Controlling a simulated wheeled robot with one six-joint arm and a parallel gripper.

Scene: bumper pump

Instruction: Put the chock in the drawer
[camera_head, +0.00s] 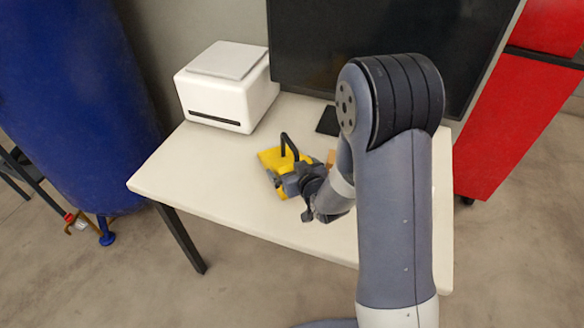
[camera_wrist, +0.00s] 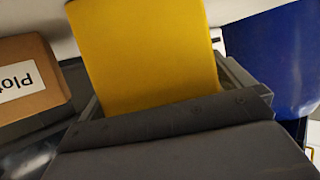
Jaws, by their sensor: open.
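The yellow chock (camera_head: 272,158) with a dark handle (camera_head: 284,143) lies on the white table, left of my arm. My gripper (camera_head: 286,178) is open at the chock's near side and partly covers it. In the wrist view a large yellow face of the chock (camera_wrist: 148,52) stands just beyond the dark gripper body (camera_wrist: 170,120). The fingertips are mostly hidden, so I cannot tell whether they touch the chock. No drawer can be clearly made out.
A white printer-like box (camera_head: 228,88) stands at the table's back left, beside a dark monitor (camera_head: 310,50). A small cardboard box (camera_wrist: 28,75) lies near the chock. A blue barrel (camera_head: 75,100) stands left and a red cabinet (camera_head: 510,130) right. The table's left front (camera_head: 190,180) is clear.

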